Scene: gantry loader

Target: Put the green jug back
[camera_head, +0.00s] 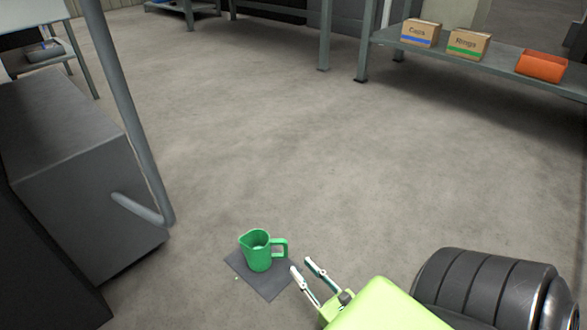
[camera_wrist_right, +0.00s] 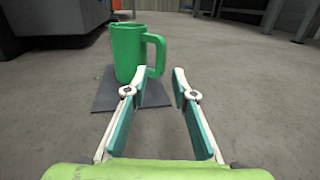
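The green jug (camera_head: 259,252) stands upright on a dark grey mat (camera_head: 268,287) on the floor. Its handle points right, toward my right gripper. My right gripper (camera_head: 299,267) is open and empty, low beside the handle. In the right wrist view the jug (camera_wrist_right: 127,52) stands beyond the left finger, and its handle lies ahead of the gap between the fingers of the gripper (camera_wrist_right: 154,78). The fingers look apart from the handle. The mat (camera_wrist_right: 103,98) also shows under the jug there. My left gripper is not in view.
A grey cabinet (camera_head: 85,165) and a metal post (camera_head: 125,110) with a bent foot stand on the left. A shelf (camera_head: 490,65) at the back right holds two cardboard boxes (camera_head: 467,44) and an orange bin (camera_head: 541,66). The middle floor is clear.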

